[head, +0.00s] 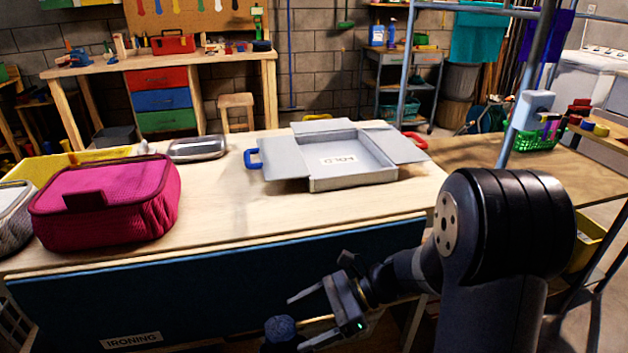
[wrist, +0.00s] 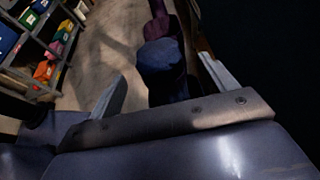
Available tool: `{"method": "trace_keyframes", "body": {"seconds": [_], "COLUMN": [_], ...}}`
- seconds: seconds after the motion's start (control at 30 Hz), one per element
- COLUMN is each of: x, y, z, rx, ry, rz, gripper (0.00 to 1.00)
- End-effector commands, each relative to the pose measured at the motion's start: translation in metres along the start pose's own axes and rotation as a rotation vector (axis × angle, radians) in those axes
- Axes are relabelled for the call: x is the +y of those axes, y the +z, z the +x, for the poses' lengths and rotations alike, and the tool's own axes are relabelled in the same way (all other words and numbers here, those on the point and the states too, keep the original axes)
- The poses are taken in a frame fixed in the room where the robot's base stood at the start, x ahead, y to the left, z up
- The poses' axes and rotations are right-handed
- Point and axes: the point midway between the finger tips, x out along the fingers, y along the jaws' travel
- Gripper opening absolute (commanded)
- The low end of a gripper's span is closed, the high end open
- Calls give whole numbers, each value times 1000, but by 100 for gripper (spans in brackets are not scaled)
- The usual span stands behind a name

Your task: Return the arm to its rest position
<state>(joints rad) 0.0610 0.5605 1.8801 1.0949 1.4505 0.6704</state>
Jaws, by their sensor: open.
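My gripper (head: 298,322) is in the lower middle of the head view, in front of the dark blue front panel of the folding table. Its two fingers are spread apart and point left. My dark arm comes in from the lower right. In the wrist view the fingers of my gripper (wrist: 165,88) stand wide apart. A dark blue round-ended thing (wrist: 160,56) shows between them there. A blue knob-like end (head: 280,328) with a thin yellow rod shows by the fingers in the head view. I cannot tell whether it touches them.
A green basket (head: 538,138) stands on the right-hand bench. A grey metal post rises at the right. Shelves with coloured bins (wrist: 45,70) show in the wrist view.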

Motion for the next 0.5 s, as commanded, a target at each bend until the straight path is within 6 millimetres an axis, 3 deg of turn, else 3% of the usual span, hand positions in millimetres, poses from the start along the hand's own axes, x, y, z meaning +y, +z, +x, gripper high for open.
{"method": "trace_keyframes", "body": {"seconds": [0.3,0.43,0.5], "x": [1,1,0], "y": [-2,-1,7], "z": [56,69,65], "rx": [1,1,1], "ry": [4,3,-1], "rz": [-1,0,-1], "gripper": [80,80,80]}}
